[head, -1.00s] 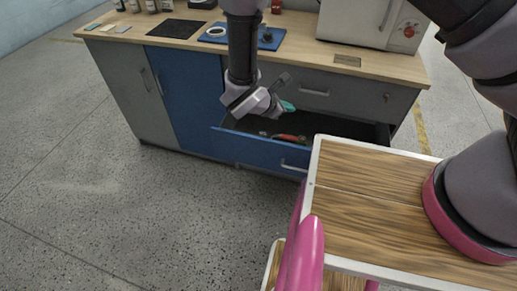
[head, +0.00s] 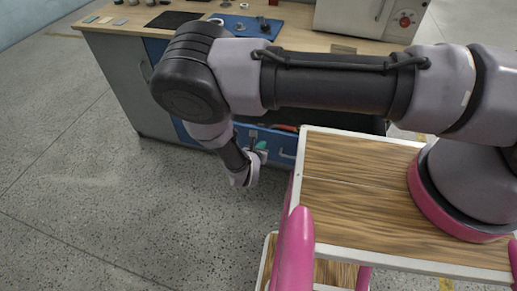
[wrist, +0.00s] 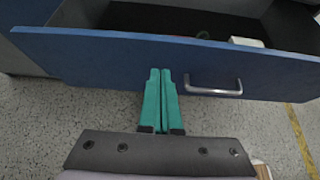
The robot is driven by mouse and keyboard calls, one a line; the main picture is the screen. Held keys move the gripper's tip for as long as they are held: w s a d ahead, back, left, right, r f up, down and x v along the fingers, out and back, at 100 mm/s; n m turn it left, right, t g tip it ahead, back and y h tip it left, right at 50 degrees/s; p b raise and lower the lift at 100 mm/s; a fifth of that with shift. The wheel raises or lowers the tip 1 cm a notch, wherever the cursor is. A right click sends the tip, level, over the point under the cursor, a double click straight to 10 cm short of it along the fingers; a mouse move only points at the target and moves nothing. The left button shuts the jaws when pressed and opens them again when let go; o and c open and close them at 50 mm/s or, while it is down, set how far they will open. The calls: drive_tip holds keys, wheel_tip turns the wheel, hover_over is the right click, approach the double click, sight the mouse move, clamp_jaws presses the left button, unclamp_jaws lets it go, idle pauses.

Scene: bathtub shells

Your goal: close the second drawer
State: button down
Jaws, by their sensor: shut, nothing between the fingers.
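The second drawer is open; its blue front (wrist: 110,62) spans the wrist view and also shows in the head view (head: 279,139). Its metal handle (wrist: 214,90) is on the right part of the front. My gripper (wrist: 160,74), with teal fingers, is shut and empty. Its fingertips overlap the blue front just left of the handle; I cannot tell whether they touch it. In the head view, my gripper (head: 262,146) is outside the drawer, in front of it. My arm hides much of the drawer there.
A white item (wrist: 246,42) lies inside the drawer, and a red item (head: 286,128) shows there too. The wooden countertop (head: 110,22) above holds a blue tray (head: 247,27) and a grey-white appliance (head: 350,17). Speckled floor (head: 90,200) is clear at left.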

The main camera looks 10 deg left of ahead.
sight(268, 133)
drive_tip(key=w, duration=0.2)
drive_tip(key=w+f, duration=0.1)
drive_tip(key=w, duration=0.2)
drive_tip(key=shift+w+d, duration=0.1)
drive_tip(key=shift+d, duration=0.1)
drive_tip(key=shift+w, duration=0.35)
